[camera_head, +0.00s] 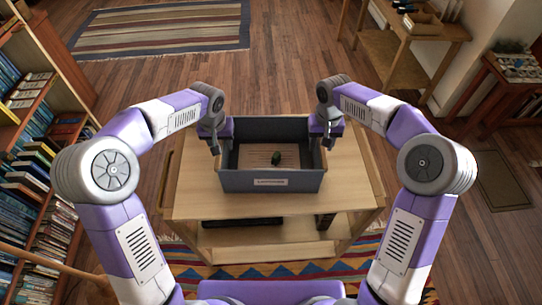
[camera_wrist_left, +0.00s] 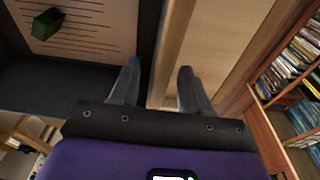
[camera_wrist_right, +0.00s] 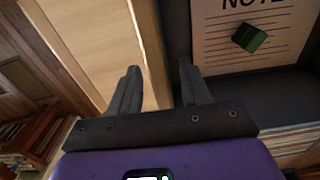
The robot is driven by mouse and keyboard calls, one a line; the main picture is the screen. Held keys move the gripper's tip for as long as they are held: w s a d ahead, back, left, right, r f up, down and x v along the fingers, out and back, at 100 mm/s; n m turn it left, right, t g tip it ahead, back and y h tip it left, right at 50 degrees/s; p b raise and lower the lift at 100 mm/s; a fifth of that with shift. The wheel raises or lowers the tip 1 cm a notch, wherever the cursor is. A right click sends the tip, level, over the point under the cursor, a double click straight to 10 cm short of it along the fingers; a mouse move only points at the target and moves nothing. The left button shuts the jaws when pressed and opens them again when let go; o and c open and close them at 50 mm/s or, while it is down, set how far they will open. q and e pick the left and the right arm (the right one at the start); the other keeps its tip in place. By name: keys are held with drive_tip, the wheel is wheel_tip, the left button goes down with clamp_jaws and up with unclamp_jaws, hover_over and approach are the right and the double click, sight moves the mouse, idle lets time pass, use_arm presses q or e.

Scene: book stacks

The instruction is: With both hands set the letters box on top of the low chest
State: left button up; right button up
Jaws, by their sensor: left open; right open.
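The letters box (camera_head: 268,182) is an open-topped grey box with a pale label on its front. It stands on a light wooden cart (camera_head: 200,200). Inside lie a lined sheet headed "NOTE" (camera_wrist_right: 225,40) and a small dark green object (camera_head: 276,158). My left gripper (camera_head: 215,140) is open at the box's left wall; its fingers in the left wrist view (camera_wrist_left: 158,85) lie either side of the wall line. My right gripper (camera_head: 327,138) is open at the right wall, likewise in the right wrist view (camera_wrist_right: 160,85). Contact cannot be told. I cannot surely identify the low chest.
Bookshelves (camera_head: 40,150) line the left side. A wooden table (camera_head: 410,45) with a tray stands at the back right, and a reddish-brown piece of furniture (camera_head: 510,75) at the far right.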

use_arm(q)
clamp_jaws()
use_arm(e)
clamp_jaws()
use_arm(q)
drive_tip(key=shift+r, duration=0.15)
use_arm(e)
drive_tip(key=shift+r, duration=0.15)
